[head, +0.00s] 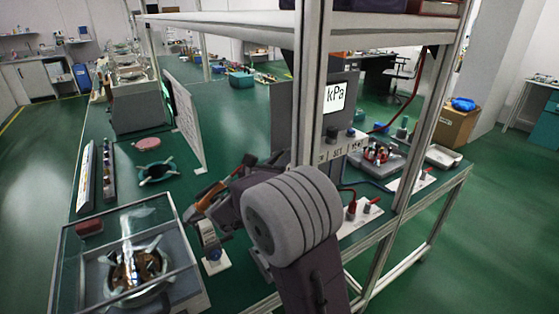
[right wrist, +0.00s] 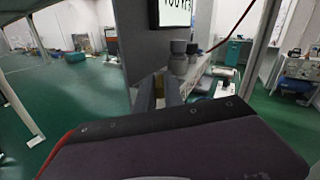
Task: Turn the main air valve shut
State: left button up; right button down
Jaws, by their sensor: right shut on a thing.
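My right gripper (head: 203,208) reaches over the green bench from the front, beyond my large grey wrist joint. The jaws cover much of the fitting, so I cannot tell the valve's angle. My left gripper is out of view.
A clear-covered box (head: 190,290) with a metal part inside stands at the front left. A white panel (head: 186,118) stands upright behind. A frame post (head: 312,80) rises close to my right arm. A tray of fittings (head: 378,158) sits at the right.

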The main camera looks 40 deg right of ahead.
jog(key=shift+s+d+n+t+y+b, duration=0.25)
jog(key=shift+n+t+y+b, duration=0.35)
jog(key=shift+n+t+b, duration=0.3)
jog(key=shift+s+d+n+t+y+b, duration=0.1)
jog(key=shift+s+n+t+y+b, duration=0.1)
jog(key=shift+n+t+y+b, duration=0.7)
jog(key=shift+r+m+h, duration=0.1)
jog(key=shift+m+h, duration=0.2)
jog(key=c, duration=1.6)
grip_release()
jog(key=shift+o, duration=0.7)
jog(key=shift+w+d, duration=0.1)
jog(key=shift+p, duration=0.3)
